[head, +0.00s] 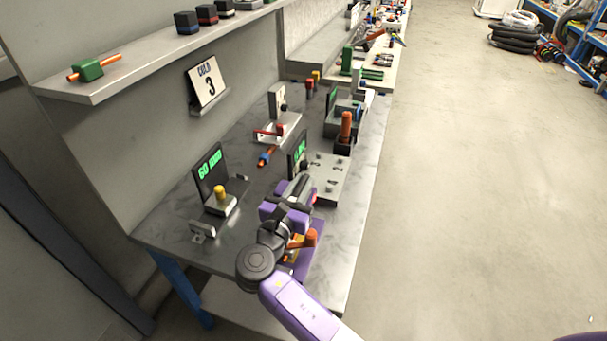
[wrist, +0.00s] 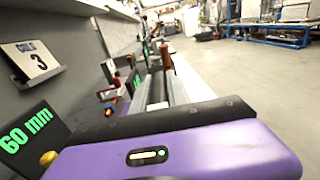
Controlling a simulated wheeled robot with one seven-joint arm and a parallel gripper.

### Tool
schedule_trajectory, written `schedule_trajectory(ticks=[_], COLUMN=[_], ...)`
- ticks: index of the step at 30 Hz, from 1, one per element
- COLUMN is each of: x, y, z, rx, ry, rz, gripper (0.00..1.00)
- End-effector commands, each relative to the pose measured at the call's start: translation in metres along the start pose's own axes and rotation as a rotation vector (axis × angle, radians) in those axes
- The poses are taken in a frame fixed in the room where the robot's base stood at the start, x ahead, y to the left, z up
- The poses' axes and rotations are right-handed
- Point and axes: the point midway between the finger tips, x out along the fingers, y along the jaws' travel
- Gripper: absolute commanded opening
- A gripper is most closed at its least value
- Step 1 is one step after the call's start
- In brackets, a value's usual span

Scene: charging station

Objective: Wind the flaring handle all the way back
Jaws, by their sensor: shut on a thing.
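An orange handle with a rounded end (head: 308,238), which I take to be the flaring handle, shows beside my dark wrist joint, over purple parts at the bench's front. My gripper (head: 293,197) is low over the bench there, its dark end pointing toward the back. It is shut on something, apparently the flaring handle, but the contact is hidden. In the wrist view a purple body with a black edge (wrist: 190,125) fills the foreground and hides the fingertips. How far the handle is wound cannot be told.
A "60 mm" display (head: 209,172) and a yellow knob (head: 220,192) stand left of my gripper. A grey plate with holes (head: 326,176) and an upright orange handle (head: 346,126) stand beyond. A shelf (head: 150,60) overhangs the left.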

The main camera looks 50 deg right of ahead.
Motion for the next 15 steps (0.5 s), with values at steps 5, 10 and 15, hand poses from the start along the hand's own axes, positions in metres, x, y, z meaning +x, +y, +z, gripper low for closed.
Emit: schedule_trajectory(ticks=[5,10,15], x=[-0.0005,-0.0015,-0.0019], y=[-0.0001,0.0031,0.0054], z=[0.0059,0.0034,0.0019], rx=[-0.005,-0.005,-0.004], ry=[0.004,0.003,0.002], rz=[0.162,0.324,0.483], gripper=[0.00,0.00,0.00])
